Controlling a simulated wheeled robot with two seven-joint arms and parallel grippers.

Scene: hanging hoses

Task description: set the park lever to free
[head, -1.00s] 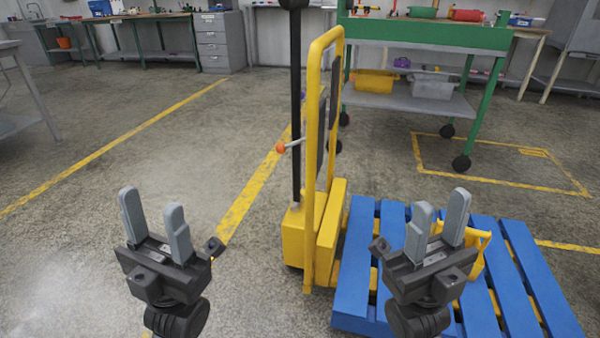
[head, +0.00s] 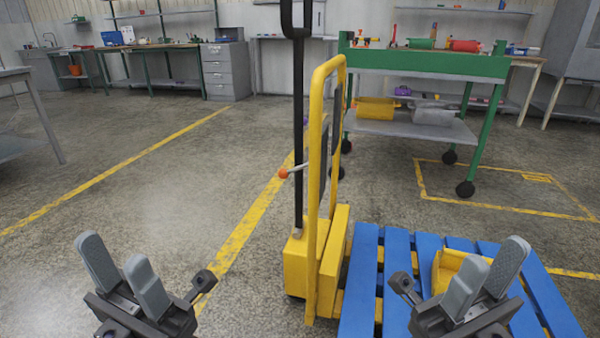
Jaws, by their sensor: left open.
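The park lever is a thin grey rod with an orange knob (head: 283,173), low on the black tiller post (head: 298,110) of a yellow pallet truck (head: 296,262). The rod rises slightly from the knob toward the right, where the yellow guard frame (head: 314,190) partly hides it. My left gripper (head: 120,270) is open and empty at the bottom left, well apart from the lever. My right gripper (head: 488,275) is open, its fingers apart, in front of the blue pallet at the bottom right. It appears to hold nothing.
A blue pallet (head: 362,290) lies right of the truck, with a yellow object (head: 450,268) on it. A green wheeled cart (head: 430,62) stands behind. Benches and a drawer cabinet (head: 226,72) line the back. The floor on the left is free, with yellow lines.

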